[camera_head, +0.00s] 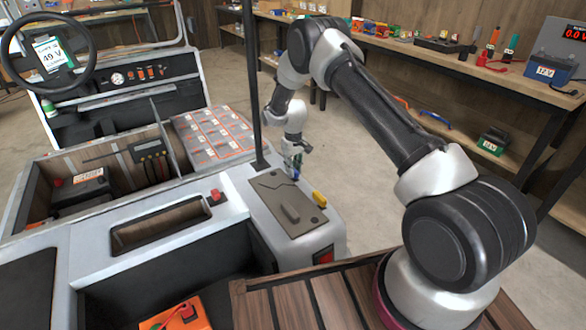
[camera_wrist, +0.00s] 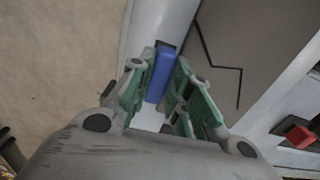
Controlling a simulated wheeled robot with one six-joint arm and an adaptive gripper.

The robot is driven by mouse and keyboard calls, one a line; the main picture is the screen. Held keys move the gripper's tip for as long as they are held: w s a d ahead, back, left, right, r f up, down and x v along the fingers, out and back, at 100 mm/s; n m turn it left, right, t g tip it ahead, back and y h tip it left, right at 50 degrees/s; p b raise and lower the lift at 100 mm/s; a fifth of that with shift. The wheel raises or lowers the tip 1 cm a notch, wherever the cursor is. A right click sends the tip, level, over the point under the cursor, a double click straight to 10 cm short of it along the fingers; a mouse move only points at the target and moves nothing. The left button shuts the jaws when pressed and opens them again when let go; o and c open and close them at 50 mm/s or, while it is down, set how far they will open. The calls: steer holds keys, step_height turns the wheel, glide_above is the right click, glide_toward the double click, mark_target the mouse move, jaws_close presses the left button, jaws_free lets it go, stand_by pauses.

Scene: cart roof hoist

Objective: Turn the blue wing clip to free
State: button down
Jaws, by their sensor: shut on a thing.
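The blue wing clip (camera_wrist: 160,76) stands between the green-padded fingers of my gripper (camera_wrist: 165,92) in the wrist view. My gripper is shut on it. In the head view my gripper (camera_head: 294,165) reaches down at the far edge of the grey cover plate (camera_head: 272,187) on the cart's rear corner. There the blue clip (camera_head: 295,176) shows only as a small patch below the fingers. A yellow clip (camera_head: 320,199) sits at the near right edge of the same plate. The blue clip's lower end is partly hidden by the fingers.
A black upright post (camera_head: 252,80) rises just left of my gripper. A red switch (camera_head: 215,195) is on the cart to the left. A workbench (camera_head: 480,75) with tools stands at the back right, with open floor before it.

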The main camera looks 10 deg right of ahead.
steer(key=shift+m, duration=0.3)
steer(key=c, duration=1.3)
jaws_free()
step_height(320, 180, up, 12)
